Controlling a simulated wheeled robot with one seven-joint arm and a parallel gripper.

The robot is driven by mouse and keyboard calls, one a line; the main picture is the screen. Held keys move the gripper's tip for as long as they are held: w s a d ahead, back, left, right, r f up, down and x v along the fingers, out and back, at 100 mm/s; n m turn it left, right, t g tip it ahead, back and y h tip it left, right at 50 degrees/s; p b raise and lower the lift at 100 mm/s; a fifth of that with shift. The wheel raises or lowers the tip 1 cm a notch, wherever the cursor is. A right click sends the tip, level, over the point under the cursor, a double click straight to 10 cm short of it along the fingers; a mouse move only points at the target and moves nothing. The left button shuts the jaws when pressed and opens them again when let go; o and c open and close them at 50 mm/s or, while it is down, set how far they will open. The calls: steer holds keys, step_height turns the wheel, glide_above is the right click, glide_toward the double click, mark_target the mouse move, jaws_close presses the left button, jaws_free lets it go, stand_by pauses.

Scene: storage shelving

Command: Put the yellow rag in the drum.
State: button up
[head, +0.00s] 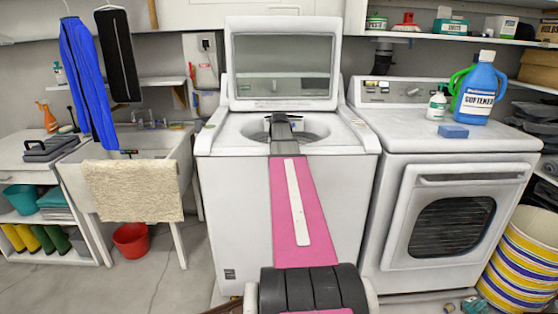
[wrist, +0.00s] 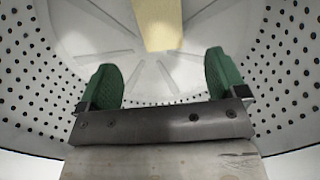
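The top-loading washer (head: 236,190) stands in the middle of the head view with its lid raised. My pink arm reaches over its front edge into the drum opening, and the fingertips are hidden inside there. In the wrist view, the perforated drum wall (wrist: 45,85) surrounds my gripper (wrist: 160,72). Its two green fingers are wide apart with nothing between them. The yellow rag (wrist: 158,22) shows inside the drum, beyond the fingers near the top of the picture, apart from both. Its upper end is cut off by the frame.
The raised lid (head: 282,68) stands behind the opening. A dryer (head: 450,215) is close on the right, with a blue softener bottle (head: 478,90) and a blue sponge (head: 453,131) on top. A sink (head: 150,150) with a beige cloth (head: 133,190) is on the left.

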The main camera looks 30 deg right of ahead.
steer(key=shift+r, duration=0.1)
step_height(320, 180, up, 13)
stand_by(0.7)
stand_by(0.5)
